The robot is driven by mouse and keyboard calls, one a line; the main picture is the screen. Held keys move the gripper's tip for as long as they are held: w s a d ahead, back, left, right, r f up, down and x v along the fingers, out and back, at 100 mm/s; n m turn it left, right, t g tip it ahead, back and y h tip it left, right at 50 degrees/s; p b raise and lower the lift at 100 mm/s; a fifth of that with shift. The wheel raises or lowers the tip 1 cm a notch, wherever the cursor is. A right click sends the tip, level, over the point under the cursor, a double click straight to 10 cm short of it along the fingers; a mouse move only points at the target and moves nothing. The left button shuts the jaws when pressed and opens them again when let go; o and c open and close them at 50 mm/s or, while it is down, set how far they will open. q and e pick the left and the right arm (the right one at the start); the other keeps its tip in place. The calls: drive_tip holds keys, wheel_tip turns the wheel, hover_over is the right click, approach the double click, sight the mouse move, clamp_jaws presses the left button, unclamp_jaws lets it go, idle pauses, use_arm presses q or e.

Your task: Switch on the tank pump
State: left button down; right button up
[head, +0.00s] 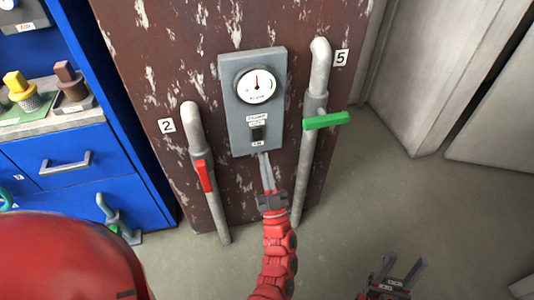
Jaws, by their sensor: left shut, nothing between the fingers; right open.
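A grey pump panel (236,118) is on the rusty brown wall, with a round dial (256,85) at its top. A small black switch (259,134) sits low on the panel between two small white labels. The label text is too small to read surely, and I cannot tell the switch's position. My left gripper (263,157) is shut and empty, pointing up at the panel's lower edge, just below the switch and lower label. I cannot tell whether it touches the panel. My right gripper (400,265) is open and empty, low on the right above the floor.
A pipe with a red lever (204,176), marked 2, stands left of the panel. A pipe with a green lever (326,120), marked 5, stands right. A blue cabinet (70,192) is at far left. Grey floor (400,185) is clear on the right.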

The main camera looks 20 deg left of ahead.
use_arm(q)
drive_tip(key=w+f+p+v, duration=0.1)
drive_tip(key=v, duration=0.8)
drive_tip(key=shift+s+a+f, duration=0.15)
drive_tip(key=shift+a+f, duration=0.1)
drive_tip(key=shift+f, duration=0.1)
